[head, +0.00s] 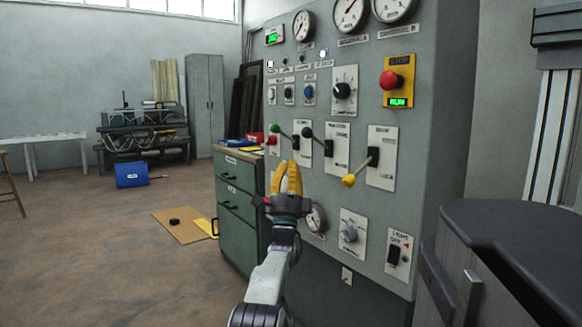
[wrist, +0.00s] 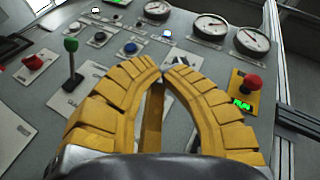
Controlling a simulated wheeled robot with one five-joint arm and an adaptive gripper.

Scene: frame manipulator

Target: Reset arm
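My gripper (head: 288,164) is raised in front of the grey control panel (head: 445,60) in the head view. Its yellow ribbed fingers curve together, and in the wrist view their tips (wrist: 163,68) almost meet. I see nothing held between them; a yellow-brown bar (wrist: 152,118) shows behind the gap, and I cannot tell what it is. Levers with a green knob (head: 275,128), a black knob (head: 308,132) and a yellow knob (head: 348,180) stick out of the panel, apart from the fingers. The green knob (wrist: 71,45) also shows left of the fingers in the wrist view.
The panel carries a red emergency button (head: 391,80), gauges (head: 350,12) and rotary knobs (head: 343,90). A green drawer cabinet (head: 238,205) stands left of it. A wooden board (head: 180,224) lies on the floor. Open floor (head: 90,250) extends to the left.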

